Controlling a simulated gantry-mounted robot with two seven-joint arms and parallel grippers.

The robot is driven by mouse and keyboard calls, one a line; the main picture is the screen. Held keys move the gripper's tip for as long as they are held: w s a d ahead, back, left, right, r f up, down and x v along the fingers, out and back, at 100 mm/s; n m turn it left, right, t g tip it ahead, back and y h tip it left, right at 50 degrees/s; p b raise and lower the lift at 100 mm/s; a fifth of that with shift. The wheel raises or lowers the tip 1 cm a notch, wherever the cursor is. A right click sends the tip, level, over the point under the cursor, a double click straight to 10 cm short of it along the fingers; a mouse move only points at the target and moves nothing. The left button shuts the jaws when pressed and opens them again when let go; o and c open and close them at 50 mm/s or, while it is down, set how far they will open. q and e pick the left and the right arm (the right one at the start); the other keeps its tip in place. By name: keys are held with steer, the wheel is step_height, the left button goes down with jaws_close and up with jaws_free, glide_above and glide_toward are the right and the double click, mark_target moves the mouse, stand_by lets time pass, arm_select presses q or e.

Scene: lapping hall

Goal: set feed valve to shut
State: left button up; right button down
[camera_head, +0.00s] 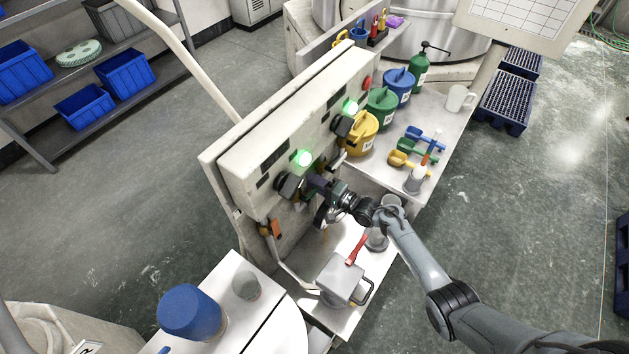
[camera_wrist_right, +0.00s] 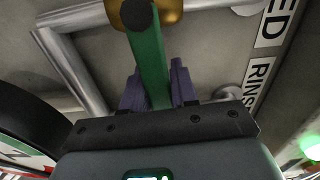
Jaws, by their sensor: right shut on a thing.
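My right gripper (camera_head: 318,187) is at the front of the pale control panel (camera_head: 262,150), below the left green lamp. In the right wrist view, its two purple fingers (camera_wrist_right: 158,90) are shut on a green valve lever (camera_wrist_right: 148,62), one on each side. The lever runs up to a brass valve body (camera_wrist_right: 165,12) with a dark round cap, set in grey pipework (camera_wrist_right: 72,70). A label ending in "ED" (camera_wrist_right: 277,22) and one starting "RINS" (camera_wrist_right: 258,88) are to the right. In the head view my gripper hides this lever. My left gripper is not in view.
An orange handle (camera_head: 277,228) hangs at the panel's lower left. A grey lidded box (camera_head: 340,281) and a red-handled tool (camera_head: 357,248) are on the bench below my arm. Yellow (camera_head: 361,135), green (camera_head: 381,108) and blue (camera_head: 398,88) lidded pots stand farther right.

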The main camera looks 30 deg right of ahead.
steer(key=shift+f, duration=0.1)
stand_by(0.4)
steer(key=c, duration=1)
jaws_free()
steer(key=shift+o, duration=0.2)
steer(key=v, duration=1)
steer(key=shift+s+d+p, duration=0.1)
steer(key=shift+s+p, duration=0.1)
steer(key=shift+p, duration=0.2)
steer(key=shift+s, duration=0.15)
